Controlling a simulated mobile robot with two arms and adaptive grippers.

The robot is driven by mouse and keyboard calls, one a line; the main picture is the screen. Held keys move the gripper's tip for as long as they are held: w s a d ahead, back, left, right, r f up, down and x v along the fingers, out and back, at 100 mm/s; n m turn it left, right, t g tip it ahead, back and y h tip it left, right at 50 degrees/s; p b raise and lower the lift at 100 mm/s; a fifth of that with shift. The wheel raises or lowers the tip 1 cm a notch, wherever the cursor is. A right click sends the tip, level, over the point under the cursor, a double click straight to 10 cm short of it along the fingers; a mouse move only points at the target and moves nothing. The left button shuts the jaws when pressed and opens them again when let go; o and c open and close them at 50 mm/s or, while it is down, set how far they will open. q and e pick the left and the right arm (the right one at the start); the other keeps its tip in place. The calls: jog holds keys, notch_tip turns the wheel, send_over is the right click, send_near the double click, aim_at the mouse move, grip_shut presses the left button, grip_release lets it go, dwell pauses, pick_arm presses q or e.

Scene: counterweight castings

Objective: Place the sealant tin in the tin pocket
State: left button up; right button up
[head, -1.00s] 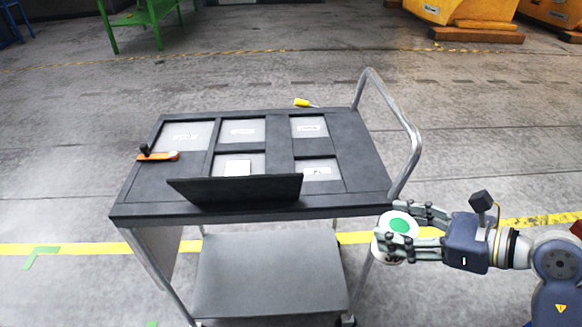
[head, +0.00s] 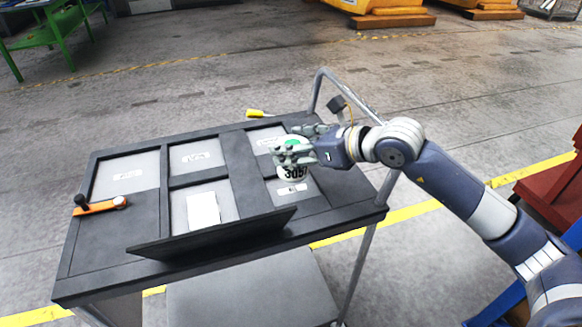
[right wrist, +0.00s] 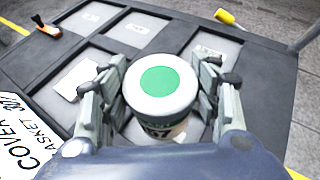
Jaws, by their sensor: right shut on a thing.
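The sealant tin (head: 293,173) is a white round tin with a green disc on its lid and dark print on its side. My right gripper (head: 290,143) is shut on it and holds it upright over the right-hand pockets of the cart top. In the right wrist view the tin (right wrist: 161,88) sits between both fingers. The right front pocket (head: 310,202) is partly hidden by the tin, and the right back pocket (head: 258,136) is partly hidden by the gripper. The pocket labels are too small to read, so I cannot tell which is the tin pocket. My left gripper is out of view.
A dark raised panel (head: 210,238) stands along the cart's front edge; its inner face (right wrist: 28,140) carries large print. A white card (head: 203,209) lies in the middle front pocket. An orange-handled tool (head: 100,206) lies at left, a yellow-handled tool (head: 256,113) at the back edge.

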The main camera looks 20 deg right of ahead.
aim_at(289, 175)
jog(key=shift+f, duration=0.85)
notch_tip(289, 175, down, 2)
jog(key=shift+f, duration=0.2)
jog(key=shift+w+f, duration=0.1)
jog(key=shift+f, duration=0.6)
jog(key=o, duration=1.2)
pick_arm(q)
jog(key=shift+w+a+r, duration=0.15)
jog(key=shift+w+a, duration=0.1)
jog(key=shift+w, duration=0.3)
pick_arm(e)
jog(key=shift+o, duration=0.2)
jog(key=shift+r, duration=0.1)
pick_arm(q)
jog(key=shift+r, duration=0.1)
